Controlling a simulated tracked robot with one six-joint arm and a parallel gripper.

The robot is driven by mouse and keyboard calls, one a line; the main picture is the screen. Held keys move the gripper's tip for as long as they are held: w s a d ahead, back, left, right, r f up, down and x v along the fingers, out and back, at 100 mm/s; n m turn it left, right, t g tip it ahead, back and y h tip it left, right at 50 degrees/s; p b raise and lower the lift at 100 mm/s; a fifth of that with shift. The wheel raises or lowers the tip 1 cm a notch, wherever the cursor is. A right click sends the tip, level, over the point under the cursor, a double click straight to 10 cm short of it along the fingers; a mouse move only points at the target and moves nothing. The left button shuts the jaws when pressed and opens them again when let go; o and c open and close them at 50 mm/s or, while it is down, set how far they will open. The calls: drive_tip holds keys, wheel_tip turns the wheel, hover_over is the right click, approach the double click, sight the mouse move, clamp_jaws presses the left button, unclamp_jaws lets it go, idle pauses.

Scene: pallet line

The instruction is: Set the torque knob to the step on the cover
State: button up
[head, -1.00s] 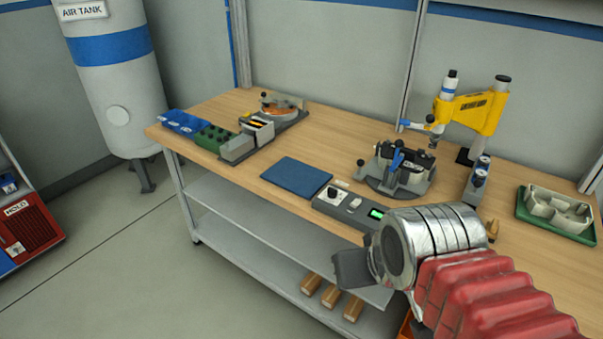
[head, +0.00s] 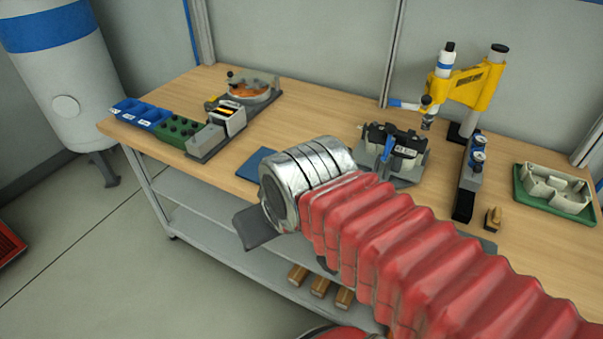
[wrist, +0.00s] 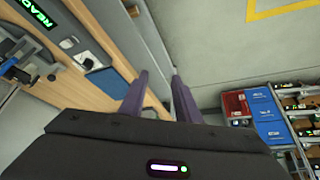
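The torque knob (wrist: 87,59) is a small pale dial on the grey control box, seen small in the wrist view near the box's green READY screen (wrist: 35,12). Its setting is too small to read. My arm hides the box in the head view. My gripper (wrist: 160,85) is open and empty, its two purple-grey fingers apart and clear of the knob. In the head view only its dark edge (head: 257,226) shows past my wrist. A pale part with dark marking (head: 408,152), possibly the cover, sits in the clamp fixture (head: 380,172); I cannot read the marking.
A blue mat (head: 253,164) lies beside the box, also in the wrist view (wrist: 106,82). A yellow-armed press (head: 468,88) stands behind the fixture. A green tray (head: 522,195) holds pale parts at right. Blue bins (head: 140,113) stand at the bench's left. Floor is open in front.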

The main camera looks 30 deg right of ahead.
drive_tip(key=shift+w, duration=0.15)
drive_tip(key=shift+d, duration=0.15)
drive_tip(key=w+d+m+g, duration=0.2)
drive_tip(key=w+d+m, duration=0.6)
drive_tip(key=d+m, duration=0.3)
drive_tip(key=w+d+m+g, duration=0.3)
drive_tip(key=w+d+m, duration=0.6)
drive_tip(key=m, duration=0.8)
drive_tip(key=shift+d+g, duration=0.3)
drive_tip(key=shift+d, duration=0.7)
drive_tip(key=shift+f, duration=0.15)
wheel_tip(320, 180, down, 14)
drive_tip(key=shift+r, duration=0.15)
